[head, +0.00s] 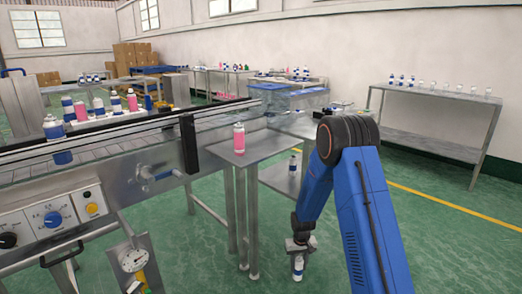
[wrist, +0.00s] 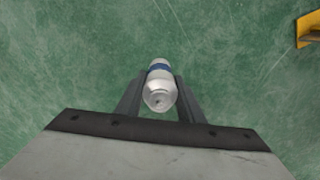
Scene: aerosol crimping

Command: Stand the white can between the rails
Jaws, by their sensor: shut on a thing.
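The white can (wrist: 160,87) with a blue band is between the fingers of my gripper (wrist: 158,95) in the wrist view, its silvery top facing the camera. My gripper is shut on it. In the head view my gripper (head: 298,255) hangs low at the end of the blue arm, and the can (head: 298,266) shows below it, upright above the green floor. The rails (head: 130,130) run along the conveyor at the left, well away from and higher than the can.
A small steel table (head: 262,150) with a pink can (head: 239,138) stands at the conveyor's end. Several cans stand on the conveyor. Another can (head: 293,164) is on a low surface behind my arm. A grey bench (head: 430,145) stands at the right wall. Floor at right is clear.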

